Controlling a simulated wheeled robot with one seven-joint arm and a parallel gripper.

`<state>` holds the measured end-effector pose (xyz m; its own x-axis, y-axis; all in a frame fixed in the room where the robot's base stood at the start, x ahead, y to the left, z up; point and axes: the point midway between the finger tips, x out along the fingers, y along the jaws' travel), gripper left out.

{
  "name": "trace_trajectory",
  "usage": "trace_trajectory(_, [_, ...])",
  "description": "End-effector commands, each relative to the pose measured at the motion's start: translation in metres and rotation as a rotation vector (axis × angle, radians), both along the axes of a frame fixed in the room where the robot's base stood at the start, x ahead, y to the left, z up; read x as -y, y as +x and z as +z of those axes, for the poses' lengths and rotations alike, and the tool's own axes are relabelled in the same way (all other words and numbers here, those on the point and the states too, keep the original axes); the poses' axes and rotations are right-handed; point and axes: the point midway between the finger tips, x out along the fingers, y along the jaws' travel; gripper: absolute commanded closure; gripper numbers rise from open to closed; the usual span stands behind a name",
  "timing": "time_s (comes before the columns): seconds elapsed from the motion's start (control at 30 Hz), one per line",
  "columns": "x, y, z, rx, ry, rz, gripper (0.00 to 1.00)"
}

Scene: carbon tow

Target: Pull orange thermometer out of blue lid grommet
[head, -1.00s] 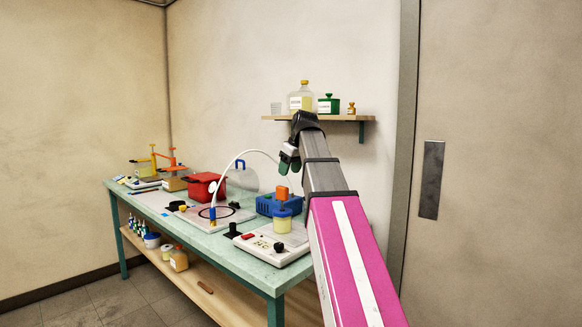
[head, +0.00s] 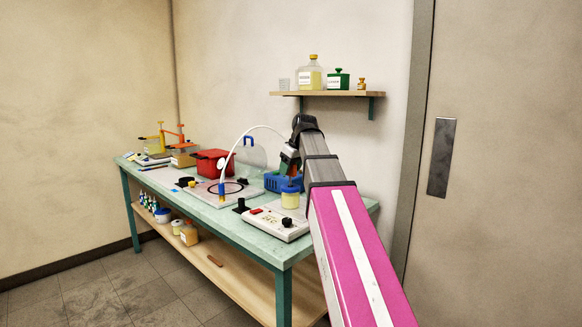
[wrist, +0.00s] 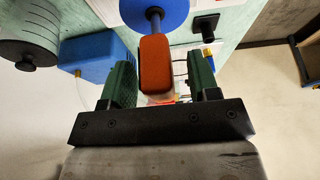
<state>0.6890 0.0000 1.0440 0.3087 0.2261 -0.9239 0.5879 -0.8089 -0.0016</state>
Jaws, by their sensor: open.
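The orange thermometer head (wrist: 155,66) is a rounded block on a short stem in the wrist view. Its stem meets the round blue lid (wrist: 172,9) at the top of that view. My gripper (wrist: 159,66) is open, with one dark green finger on each side of the orange block. The left finger looks close to it and a wider gap shows on the right; I cannot tell if either touches. In the head view my gripper (head: 289,164) is just above the blue lid (head: 290,188) on the pale yellow jar (head: 290,201) and mostly hides the thermometer.
A white curved tube (head: 240,143) arches to the left, near a red box (head: 212,161). A wall shelf (head: 325,94) holds bottles above.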

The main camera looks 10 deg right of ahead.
Motion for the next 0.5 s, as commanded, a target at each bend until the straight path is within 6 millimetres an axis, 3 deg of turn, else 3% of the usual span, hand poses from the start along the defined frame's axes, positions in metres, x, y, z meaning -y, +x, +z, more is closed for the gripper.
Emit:
trace_trajectory(0.07, [0.0, 0.0, 0.0001, 0.0, 0.0, 0.0, 0.45])
trace_trajectory(0.23, [0.0002, -0.0001, 0.0001, 0.0, 0.0, 0.0, 0.97])
trace_trajectory(0.3, [0.0001, 0.0, 0.0003, 0.0, 0.0, 0.0, 0.98])
trace_trajectory(0.33, [0.0001, 0.0, 0.0003, 0.0, 0.0, 0.0, 0.81])
trace_trajectory(0.4, [0.0001, 0.0, 0.0003, 0.0, 0.0, 0.0, 0.98])
trace_trajectory(0.5, [0.0002, -0.0001, 0.0004, 0.0, 0.0, 0.0, 0.98])
